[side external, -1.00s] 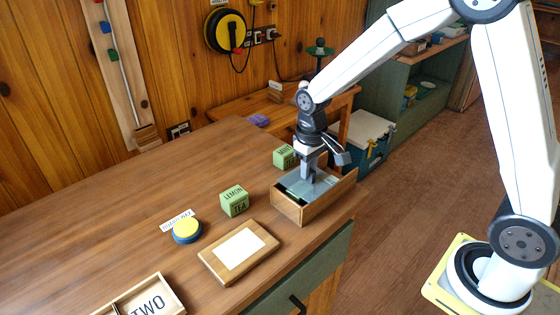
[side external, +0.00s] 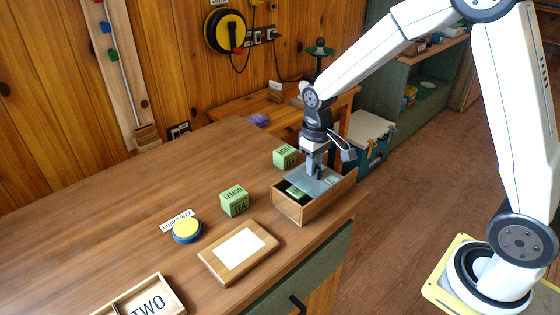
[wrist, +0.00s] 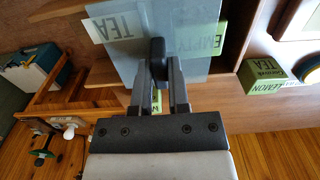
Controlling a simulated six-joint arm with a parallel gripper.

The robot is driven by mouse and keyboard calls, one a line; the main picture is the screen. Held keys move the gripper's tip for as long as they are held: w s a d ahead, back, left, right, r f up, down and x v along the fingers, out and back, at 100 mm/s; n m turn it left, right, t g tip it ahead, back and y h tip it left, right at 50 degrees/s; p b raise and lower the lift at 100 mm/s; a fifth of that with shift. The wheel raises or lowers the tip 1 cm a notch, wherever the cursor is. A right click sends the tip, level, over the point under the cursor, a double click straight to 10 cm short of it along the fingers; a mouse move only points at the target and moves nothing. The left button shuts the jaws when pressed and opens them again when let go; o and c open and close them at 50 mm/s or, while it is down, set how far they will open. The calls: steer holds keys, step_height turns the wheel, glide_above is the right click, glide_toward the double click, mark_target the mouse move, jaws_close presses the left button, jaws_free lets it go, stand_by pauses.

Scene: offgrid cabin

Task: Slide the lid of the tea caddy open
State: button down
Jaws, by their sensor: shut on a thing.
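The tea caddy (side external: 325,206) is an open-topped wooden box near the right end of the counter. Its grey sliding lid (side external: 325,183) covers the right part of the top. At the left end the opening shows a green tea packet (side external: 296,191) inside. The lid also shows in the wrist view (wrist: 190,75), with a dark knob (wrist: 157,52) on it. My gripper (side external: 315,166) is shut on the knob, from above. In the wrist view, green lettered faces show through or beside the lid.
A green LEMON TEA box (side external: 234,201) and another green box (side external: 285,157) stand left of and behind the caddy. The counter edge is close.

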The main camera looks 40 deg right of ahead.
mark_target(324, 168)
steer(key=shift+d, duration=3.05)
steer(key=c, duration=0.5)
jaws_free()
